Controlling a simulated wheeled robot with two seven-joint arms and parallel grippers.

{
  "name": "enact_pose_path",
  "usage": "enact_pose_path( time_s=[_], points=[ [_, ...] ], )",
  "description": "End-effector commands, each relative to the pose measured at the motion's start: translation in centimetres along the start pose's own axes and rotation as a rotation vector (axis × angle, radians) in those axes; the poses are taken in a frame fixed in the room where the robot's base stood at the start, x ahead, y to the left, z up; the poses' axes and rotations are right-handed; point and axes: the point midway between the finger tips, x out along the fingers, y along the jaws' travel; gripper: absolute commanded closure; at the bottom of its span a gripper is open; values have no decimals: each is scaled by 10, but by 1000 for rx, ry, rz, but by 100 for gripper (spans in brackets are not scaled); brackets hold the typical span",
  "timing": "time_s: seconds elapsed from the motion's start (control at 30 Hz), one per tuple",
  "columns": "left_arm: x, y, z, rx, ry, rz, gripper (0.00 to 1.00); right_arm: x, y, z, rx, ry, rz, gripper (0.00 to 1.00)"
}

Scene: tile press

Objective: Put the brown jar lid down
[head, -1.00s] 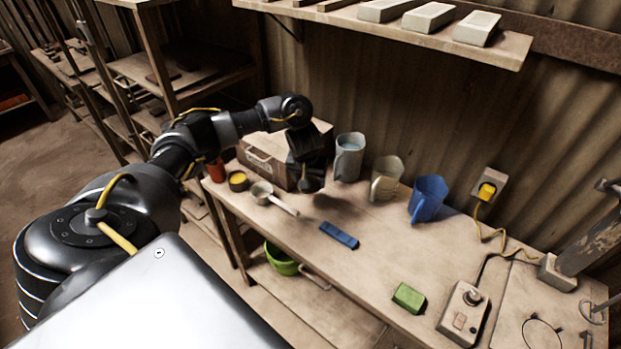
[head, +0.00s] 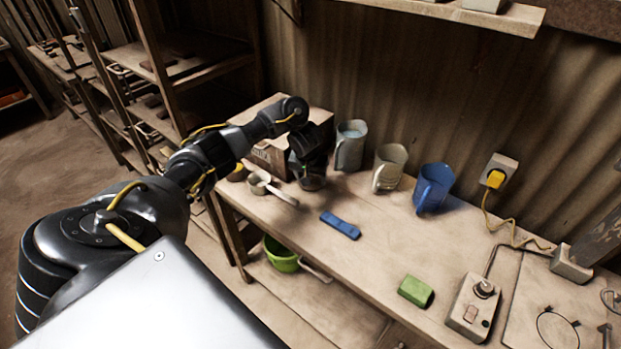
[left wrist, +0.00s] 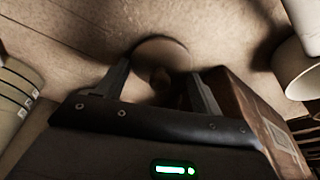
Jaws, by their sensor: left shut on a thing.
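The brown jar lid (head: 312,183) is a dark round disc, held low over the bench between the cardboard box and the grey jug. My left gripper (head: 310,168) points down and is shut on it. In the left wrist view the lid (left wrist: 162,54) is a blurred brown disc at the ends of the two fingers (left wrist: 160,88), with its knob between them. I cannot tell whether the lid touches the bench top. My right gripper is in no view.
The box (head: 270,157) is just left of the gripper. A grey jug (head: 350,148), a beige jug (head: 388,168) and a blue jug (head: 433,188) stand along the wall. Bare bench (head: 385,245) spreads rightward.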

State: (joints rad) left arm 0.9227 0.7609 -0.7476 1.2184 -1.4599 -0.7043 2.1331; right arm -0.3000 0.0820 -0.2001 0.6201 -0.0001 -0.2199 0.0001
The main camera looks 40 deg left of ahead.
Motion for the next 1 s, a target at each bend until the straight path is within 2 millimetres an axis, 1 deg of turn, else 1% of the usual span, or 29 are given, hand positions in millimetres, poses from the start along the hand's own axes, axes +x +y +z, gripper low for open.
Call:
enact_pose_path(
  time_s=[0.2,0.23,0.37,0.63,0.73,0.87,1.0],
  points=[
    [3,0,1,0,-1,0,56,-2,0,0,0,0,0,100],
    [3,0,1,0,-1,0,29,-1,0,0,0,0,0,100],
    [3,0,1,0,0,0,12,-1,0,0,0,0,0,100],
    [3,0,1,0,0,0,11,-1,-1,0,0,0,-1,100],
    [-3,0,-1,0,2,0,11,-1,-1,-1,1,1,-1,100],
    [-26,0,-3,2,3,0,11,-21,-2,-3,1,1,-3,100],
    [-59,-1,-4,4,5,-1,11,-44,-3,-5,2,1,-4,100]
  ],
)
